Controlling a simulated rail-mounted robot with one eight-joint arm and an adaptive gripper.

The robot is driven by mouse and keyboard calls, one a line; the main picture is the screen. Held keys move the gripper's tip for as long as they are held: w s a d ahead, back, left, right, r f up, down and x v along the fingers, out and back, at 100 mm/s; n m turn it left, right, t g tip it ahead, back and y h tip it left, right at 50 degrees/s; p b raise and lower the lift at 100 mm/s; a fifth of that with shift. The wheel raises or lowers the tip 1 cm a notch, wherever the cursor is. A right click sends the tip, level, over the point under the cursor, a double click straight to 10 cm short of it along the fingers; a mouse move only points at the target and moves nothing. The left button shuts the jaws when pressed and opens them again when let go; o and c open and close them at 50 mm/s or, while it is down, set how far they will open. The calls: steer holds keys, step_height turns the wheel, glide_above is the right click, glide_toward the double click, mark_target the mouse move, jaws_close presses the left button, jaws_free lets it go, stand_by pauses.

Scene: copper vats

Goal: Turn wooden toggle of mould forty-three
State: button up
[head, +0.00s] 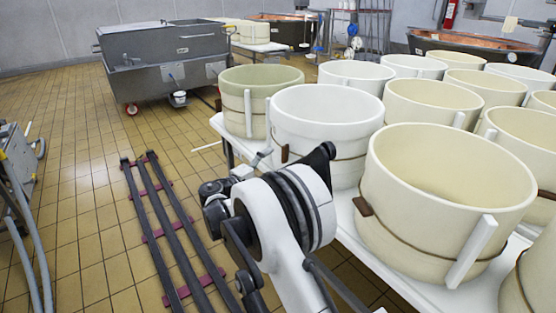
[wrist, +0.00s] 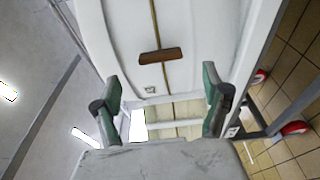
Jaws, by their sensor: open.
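A white mould (wrist: 205,25) fills the top of the wrist view. A brown wooden toggle (wrist: 160,55) sits on a thin cord around its wall and lies crosswise to the cord. My gripper (wrist: 160,78) is open, with one green-padded finger on each side of the toggle. The fingers are apart from the toggle and nothing is between them. In the head view, a white mould (head: 322,100) stands just beyond my arm, with a small brown toggle (head: 285,153) on its near left side. My arm hides part of this mould, and the gripper is hard to make out there. I cannot read a number.
A cream mould (head: 440,220) with a brown toggle stands close right of my arm on a white table (head: 375,268). Several more moulds crowd behind. A greenish mould (head: 240,100) stands at the table's far left end. Dark floor rails (head: 175,230) run left of my arm.

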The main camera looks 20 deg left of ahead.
steer(key=shift+v, duration=2)
steer(key=w+d+r+m+g+p, duration=0.1)
steer(key=w+d+r+g+p, duration=0.1)
steer(key=d+r, duration=0.6)
steer(key=w+d+r+m+g+p, duration=0.1)
steer(key=w+d+r+g+p, duration=0.1)
steer(key=d+r, duration=0.6)
steer(key=s+d+r+m+g+y+p, duration=0.1)
steer(key=s+d+r+m+g+p, duration=0.2)
steer(key=d, duration=0.8)
steer(key=s+d+r+m+p, duration=0.1)
steer(key=s+d+r, duration=0.2)
steer(key=d+r, duration=0.5)
steer(key=s+d+r+m+g+y+p, duration=0.2)
steer(key=s+d+r+m+p, duration=0.15)
steer(key=s+d, duration=1.15)
steer(key=s+d+m+y+p, duration=0.1)
steer(key=s+d+m+p, duration=0.1)
steer(key=s, duration=0.7)
steer(key=s+d+m+y+p, duration=0.2)
steer(key=s+d+p, duration=0.1)
steer(key=s, duration=0.6)
steer(key=shift+d+f+g, duration=0.3)
steer(key=shift+d+f, duration=0.15)
steer(key=shift+d, duration=0.2)
